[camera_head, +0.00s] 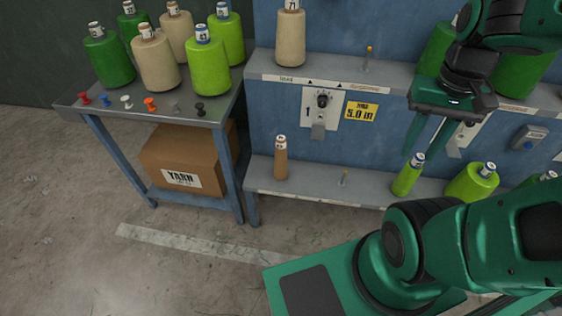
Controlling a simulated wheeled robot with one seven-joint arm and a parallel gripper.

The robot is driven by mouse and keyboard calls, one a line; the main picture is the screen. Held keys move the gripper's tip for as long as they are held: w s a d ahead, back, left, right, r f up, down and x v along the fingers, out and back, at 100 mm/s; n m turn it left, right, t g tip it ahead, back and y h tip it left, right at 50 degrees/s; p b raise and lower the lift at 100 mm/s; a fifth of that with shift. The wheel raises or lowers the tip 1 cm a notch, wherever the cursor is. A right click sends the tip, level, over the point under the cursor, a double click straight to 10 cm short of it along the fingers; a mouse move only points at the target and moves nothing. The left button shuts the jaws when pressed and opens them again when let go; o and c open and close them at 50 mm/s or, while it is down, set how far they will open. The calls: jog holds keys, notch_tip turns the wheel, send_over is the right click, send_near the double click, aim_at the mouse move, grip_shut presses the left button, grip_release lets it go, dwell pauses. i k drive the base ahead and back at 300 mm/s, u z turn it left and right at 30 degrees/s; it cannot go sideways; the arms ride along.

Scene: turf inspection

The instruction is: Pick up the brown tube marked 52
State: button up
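A slim brown tube (281,162) stands upright on the lower shelf, left of its middle. It has a white label at the top, too small for me to read surely. My gripper (421,152) is to the right of the brown tube, pointing down, with its two fingers apart and nothing seen held between them. A slim lime-green tube (407,179) stands tilted in the picture just below the fingertips; I cannot tell whether they touch it.
A fat lime cone (472,183) stands farther right. The upper shelf (330,74) holds a beige cone (290,38) above. A side table (75,103) with several yarn cones stands left.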

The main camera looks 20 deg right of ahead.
aim_at(280, 171)
jog(key=z, duration=2.25)
jog(key=k, duration=0.75)
jog(key=u, duration=1.35)
jog(key=i, duration=0.55)
jog(key=u, duration=0.05)
